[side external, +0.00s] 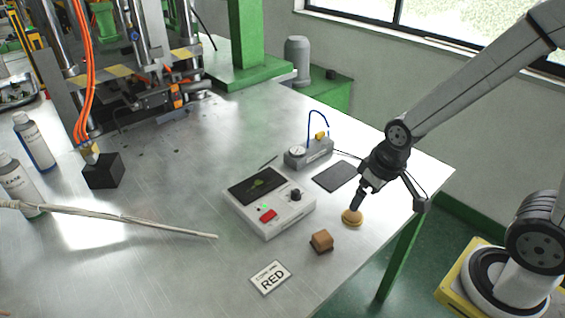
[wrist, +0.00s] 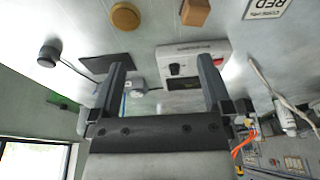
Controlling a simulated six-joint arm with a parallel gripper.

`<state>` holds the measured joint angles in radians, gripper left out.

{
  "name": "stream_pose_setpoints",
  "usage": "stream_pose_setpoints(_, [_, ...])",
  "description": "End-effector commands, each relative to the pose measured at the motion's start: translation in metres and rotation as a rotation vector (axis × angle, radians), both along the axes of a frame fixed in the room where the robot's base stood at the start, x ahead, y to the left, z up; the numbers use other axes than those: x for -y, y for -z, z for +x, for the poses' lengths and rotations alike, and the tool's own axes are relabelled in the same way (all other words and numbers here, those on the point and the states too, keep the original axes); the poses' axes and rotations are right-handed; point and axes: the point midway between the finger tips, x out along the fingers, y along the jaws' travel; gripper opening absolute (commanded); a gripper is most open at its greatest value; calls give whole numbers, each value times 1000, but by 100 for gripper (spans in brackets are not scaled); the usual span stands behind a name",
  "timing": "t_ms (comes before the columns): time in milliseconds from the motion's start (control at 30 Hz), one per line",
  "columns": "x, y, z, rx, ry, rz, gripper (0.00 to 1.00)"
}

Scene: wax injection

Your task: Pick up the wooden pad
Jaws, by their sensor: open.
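A round, tan wooden pad (side external: 352,217) lies on the metal table near its right edge. It also shows in the wrist view (wrist: 125,16) near the top, beyond the left finger and not between the fingers. My gripper (side external: 357,199) points down, with its fingertips appearing close above the pad in the side view. I cannot tell the exact gap. In the wrist view my gripper (wrist: 161,64) is open and empty, fingers wide apart.
A brown block (side external: 321,240) sits left of the pad, near a "RED" card (side external: 270,277). A white control box (side external: 270,207), a dark flat plate (side external: 335,176) and a small grey device with a blue tube (side external: 309,152) stand nearby. Bare table lies around the pad.

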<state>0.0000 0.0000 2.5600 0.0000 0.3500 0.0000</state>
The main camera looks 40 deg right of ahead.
Motion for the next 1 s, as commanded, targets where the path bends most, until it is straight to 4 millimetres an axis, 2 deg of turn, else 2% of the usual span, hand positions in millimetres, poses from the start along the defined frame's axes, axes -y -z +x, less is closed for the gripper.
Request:
stream_pose_setpoints(267, [-1, 1, 1, -3, -20, -4, 100])
stream_pose_setpoints(467, [-6, 6, 8, -28, -146, -28, 100])
stream_pose_setpoints(667, [-17, 18, 22, -74, -409, -71, 100])
stream_pose_setpoints(1000, [-41, 48, 44, -156, -945, -131, 100])
